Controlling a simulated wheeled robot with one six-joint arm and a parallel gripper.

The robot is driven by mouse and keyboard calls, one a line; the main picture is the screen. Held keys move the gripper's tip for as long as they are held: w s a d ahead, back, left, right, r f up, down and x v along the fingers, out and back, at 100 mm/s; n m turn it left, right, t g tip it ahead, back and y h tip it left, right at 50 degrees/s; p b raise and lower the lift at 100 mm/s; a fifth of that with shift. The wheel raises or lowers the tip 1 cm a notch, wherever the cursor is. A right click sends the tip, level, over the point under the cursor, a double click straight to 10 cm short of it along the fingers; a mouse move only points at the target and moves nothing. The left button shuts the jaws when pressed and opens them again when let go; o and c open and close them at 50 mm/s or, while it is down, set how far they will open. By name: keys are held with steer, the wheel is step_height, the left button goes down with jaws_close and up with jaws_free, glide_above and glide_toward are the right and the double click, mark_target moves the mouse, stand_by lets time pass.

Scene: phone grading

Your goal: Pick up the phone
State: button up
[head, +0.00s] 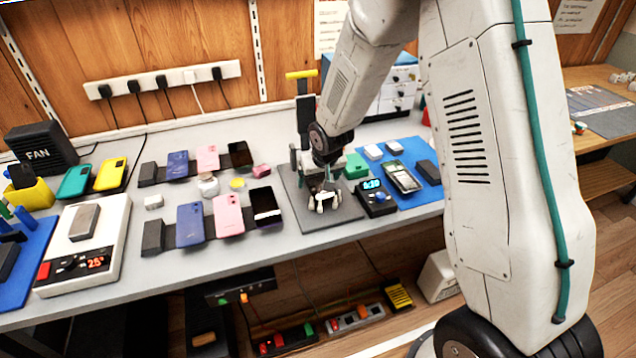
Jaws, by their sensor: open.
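My gripper (324,204) is open, pointing down low over a dark grey mat (347,215) on the bench. I cannot tell whether anything lies between its fingers. Several phones are in view. The front row holds a blue phone (190,224), a pink phone (228,216) and a dark-screened phone (265,206), left of my gripper. Behind them are another blue phone (178,164), a pink phone (208,158) and a dark phone (240,155). An opened-looking phone (403,177) lies on the blue mat (418,205) to the right.
A small device with a lit display (377,197) stands just right of my gripper. A yellow-topped stand (303,105) rises behind it. A heated plate (83,242), a fan box (41,147), and green (75,181) and yellow (111,173) cases are at left.

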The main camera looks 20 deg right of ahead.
steer(key=c, duration=1.1)
steer(key=shift+c, duration=0.2)
steer(key=shift+r, duration=1.8)
steer(key=s+a+r, duration=0.1)
steer(key=s+a, duration=0.2)
steer(key=s, duration=1.2)
steer(key=shift+s+r, duration=0.15)
steer(key=shift+r, duration=0.2)
